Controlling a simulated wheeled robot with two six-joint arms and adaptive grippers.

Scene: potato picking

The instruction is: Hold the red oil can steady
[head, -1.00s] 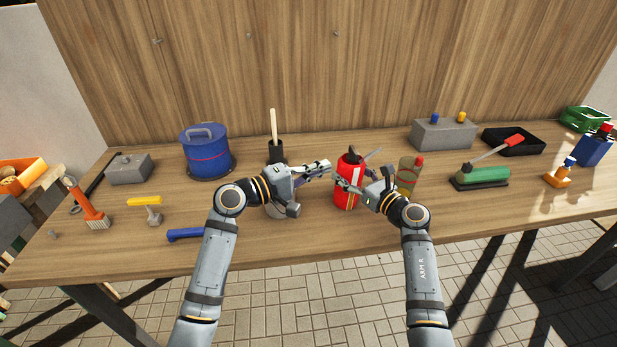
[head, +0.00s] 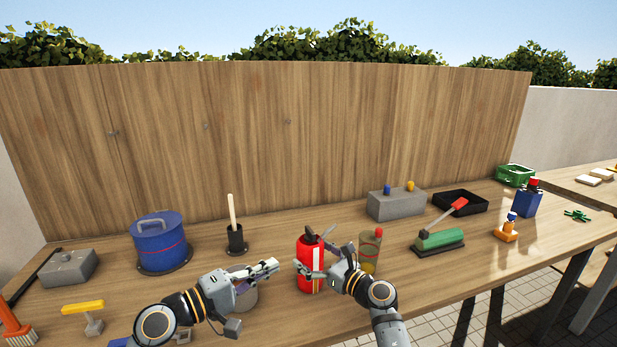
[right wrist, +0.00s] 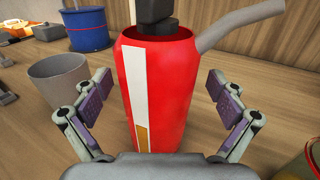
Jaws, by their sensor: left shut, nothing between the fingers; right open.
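The red oil can (head: 309,256) stands upright on the wooden table, with a white stripe, a grey spout and a dark part at its top. In the right wrist view the can (right wrist: 165,95) fills the middle. My right gripper (head: 318,262) is open around it. Its two fingers (right wrist: 158,88) stand on either side of the can, with visible gaps and no clear contact. My left gripper (head: 272,266) is shut and empty, just left of the can and apart from it. Part of the can's lower front is hidden by my right finger in the head view.
A grey cup (right wrist: 60,82) stands left of the can, partly hidden by my left gripper in the head view. A bottle with a red cap (head: 370,252) stands close on the right. A blue drum (head: 160,245) and black holder (head: 236,241) stand behind left.

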